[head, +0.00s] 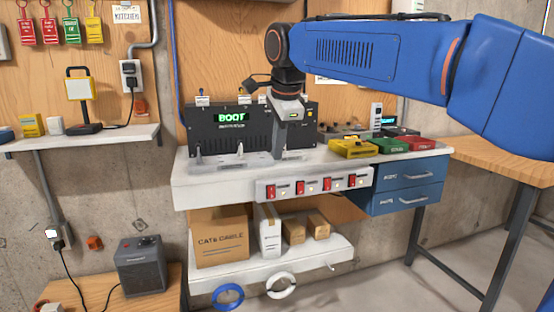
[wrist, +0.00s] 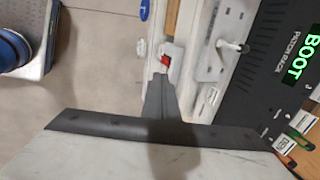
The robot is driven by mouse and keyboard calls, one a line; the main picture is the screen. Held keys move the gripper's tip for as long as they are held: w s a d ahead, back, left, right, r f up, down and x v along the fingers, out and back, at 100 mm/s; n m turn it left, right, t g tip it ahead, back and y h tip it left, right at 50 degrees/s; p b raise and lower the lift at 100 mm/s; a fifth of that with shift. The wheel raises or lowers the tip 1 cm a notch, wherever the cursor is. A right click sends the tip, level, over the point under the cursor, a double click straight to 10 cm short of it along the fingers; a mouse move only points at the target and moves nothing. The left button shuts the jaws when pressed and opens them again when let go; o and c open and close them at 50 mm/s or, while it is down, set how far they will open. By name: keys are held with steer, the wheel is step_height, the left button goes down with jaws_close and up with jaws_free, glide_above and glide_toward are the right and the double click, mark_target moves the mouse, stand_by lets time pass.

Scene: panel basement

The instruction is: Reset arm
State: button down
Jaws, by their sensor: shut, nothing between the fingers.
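My blue arm reaches in from the right side of the head view, and its dark wrist bends downward. My gripper (head: 279,156) points down, shut and empty, over the white bench top (head: 215,183). It is in front of the black box (head: 230,140) with the green BOOT display and hides part of its right half. In the wrist view my gripper (wrist: 159,78) shows as closed grey fingers. Their tips appear beside a red switch (wrist: 165,61), but I cannot tell whether they touch anything. The black box is at the right there.
A strip of red switches (head: 313,185) lines the bench front. Metal levers on a plate (head: 237,160) stand left of the gripper. Yellow (head: 352,148), green (head: 388,145) and red (head: 420,143) devices lie to the right. A lower shelf (head: 270,262) holds boxes.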

steer(key=shift+r, duration=0.15)
steer(key=s+d+f+n, duration=0.45)
steer(key=s+d, duration=0.25)
steer(key=d, duration=0.2)
steer(key=s+d+f+n, duration=0.3)
steer(key=s+d+f, duration=0.3)
steer(key=d, duration=0.3)
steer(key=s+d+f+n, duration=0.3)
steer(key=s+d+f, duration=0.1)
steer(key=s+f, duration=0.4)
steer(key=s+d+f+n+h, duration=0.1)
steer(key=s+d+f+n, duration=0.3)
steer(key=s+f, duration=0.5)
steer(key=shift+s+d+f+t, duration=0.15)
steer(key=shift+d+f+t, duration=0.3)
steer(key=shift+f, duration=0.45)
